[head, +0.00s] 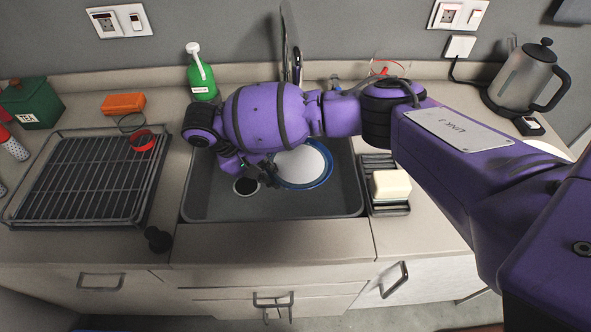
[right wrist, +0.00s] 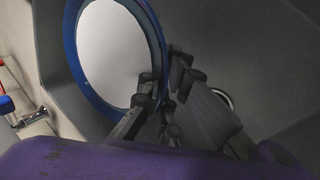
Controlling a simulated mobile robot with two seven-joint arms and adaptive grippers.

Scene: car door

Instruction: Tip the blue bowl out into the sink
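The blue bowl (head: 305,164) has a blue rim and a plain white inside. It is over the sink basin (head: 330,208), right of the drain; I cannot tell whether it touches the floor of the sink. My right gripper (head: 268,174) is at the bowl's left edge. In the right wrist view the bowl (right wrist: 112,52) faces the camera, and the fingers (right wrist: 165,85) appear closed on its rim, one on each side. No loose contents show in the bowl. My left gripper is not in view.
A dish rack (head: 85,180) stands left of the sink, with a red-rimmed glass (head: 142,141) at its corner. A green bottle (head: 201,75) and the faucet (head: 291,45) stand behind. A sponge (head: 391,186) lies on the right; a kettle (head: 523,80) stands at the back right.

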